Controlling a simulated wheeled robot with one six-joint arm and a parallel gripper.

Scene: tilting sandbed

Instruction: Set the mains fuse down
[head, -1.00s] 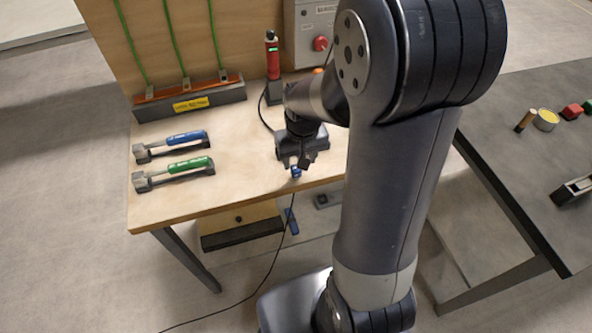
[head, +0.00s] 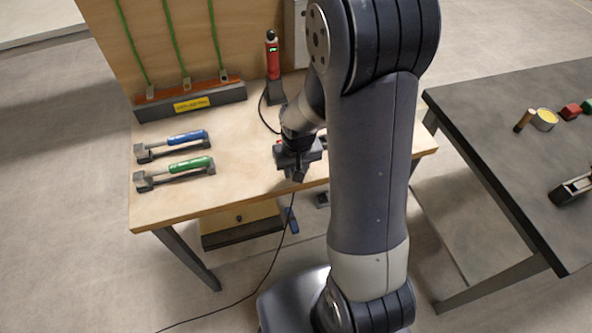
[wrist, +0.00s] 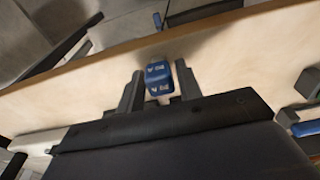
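A small blue block with pale lettering, which I take to be the mains fuse (wrist: 159,80), sits between the fingertips of my gripper (wrist: 160,87) in the wrist view. The fingers look closed on its two sides. In the head view my gripper (head: 295,176) points down at the front edge of the wooden bench (head: 240,190). The fuse is hidden there behind the fingers. I cannot tell whether it touches the bench top.
Blue-handled (head: 187,137) and green-handled (head: 190,165) tools lie on the bench at left. A red device (head: 272,60) stands in a dark holder at the back. A dark table (head: 500,180) with small items is at right. Bench room lies left of my gripper.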

